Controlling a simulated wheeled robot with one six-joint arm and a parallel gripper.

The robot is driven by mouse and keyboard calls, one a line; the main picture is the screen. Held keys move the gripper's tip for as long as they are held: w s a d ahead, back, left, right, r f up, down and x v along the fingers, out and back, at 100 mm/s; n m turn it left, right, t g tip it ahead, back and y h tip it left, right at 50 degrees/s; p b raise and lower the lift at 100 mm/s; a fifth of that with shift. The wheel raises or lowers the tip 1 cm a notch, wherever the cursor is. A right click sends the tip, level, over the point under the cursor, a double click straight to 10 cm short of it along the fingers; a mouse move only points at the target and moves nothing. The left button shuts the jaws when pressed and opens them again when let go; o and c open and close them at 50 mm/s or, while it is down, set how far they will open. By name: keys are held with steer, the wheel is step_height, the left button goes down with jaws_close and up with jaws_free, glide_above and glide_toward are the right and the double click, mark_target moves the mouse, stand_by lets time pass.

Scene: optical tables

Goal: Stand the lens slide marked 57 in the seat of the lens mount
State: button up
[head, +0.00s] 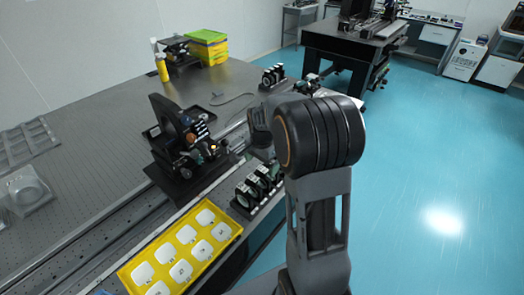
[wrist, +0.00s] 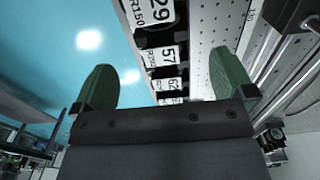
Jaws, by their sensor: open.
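The lens slide marked 57 (wrist: 170,60) shows in the wrist view as a white label on a dark slide, in a row between slides marked 29 (wrist: 160,32) and 62 (wrist: 172,84). My gripper (wrist: 163,66) is open, its two green fingers apart on either side of the row in the picture, with nothing between them held. In the head view the row of dark slides with white labels (head: 258,187) sits near the table's front edge, just left of my arm. I cannot single out the lens mount with certainty.
A yellow tray of white numbered pieces (head: 213,252) lies near the front edge. A black optical assembly (head: 187,140) stands mid-table by a rail. Another small row of dark parts (head: 272,75) is farther back. Clear trays (head: 28,190) lie left. Bare perforated tabletop (head: 95,140) is free.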

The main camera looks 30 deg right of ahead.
steer(key=s+a+r+n+t, duration=0.2)
steer(key=s+a+r+n, duration=0.4)
steer(key=r, duration=0.4)
steer(key=s+a+f+n+t, duration=0.1)
steer(key=s+a+n+t, duration=0.1)
steer(key=s+n, duration=0.65)
steer(key=n+g+b, duration=0.1)
steer(key=n+g, duration=0.3)
steer(key=n, duration=1.7)
glide_above(263, 168)
step_height(263, 168, down, 2)
steer(key=shift+n, duration=0.25)
steer(key=f, duration=0.8)
steer(key=shift+s+a+f, duration=0.15)
steer(key=shift+s+a, duration=0.1)
steer(key=shift+a, duration=0.05)
steer(key=shift+w+d+f+p, duration=0.1)
steer(key=shift+f+p, duration=0.05)
steer(key=shift+f, duration=1.15)
steer(key=shift+w+d+f+p, duration=0.1)
steer(key=shift+f+p, duration=0.05)
steer(key=shift+f, duration=1.1)
